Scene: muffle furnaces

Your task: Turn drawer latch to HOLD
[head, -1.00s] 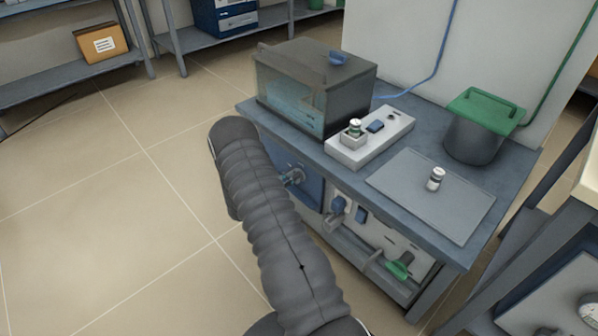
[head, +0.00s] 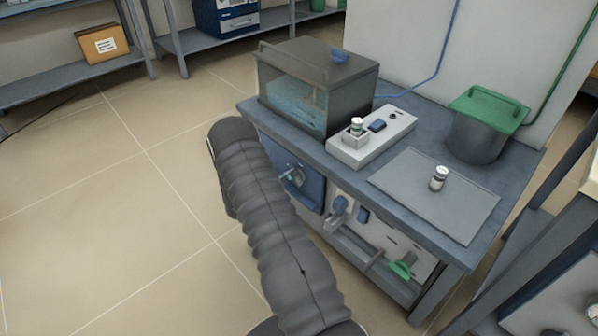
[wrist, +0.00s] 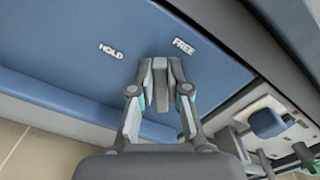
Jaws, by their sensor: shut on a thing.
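The grey drawer latch (wrist: 160,82) stands out from the blue drawer front (wrist: 70,30) in the wrist view. My gripper (wrist: 160,68) is shut on the latch, one finger on each side. The white word HOLD (wrist: 111,51) is to the upper left of the latch and FREE (wrist: 184,46) to its upper right. The latch's end lies between the two words, a little nearer FREE. In the head view the blue drawer front (head: 311,196) shows under the bench top, partly behind my arm. The gripper's hold there is mostly hidden.
Blue and green handles (head: 400,270) jut out right of the drawer. Floor left is clear.

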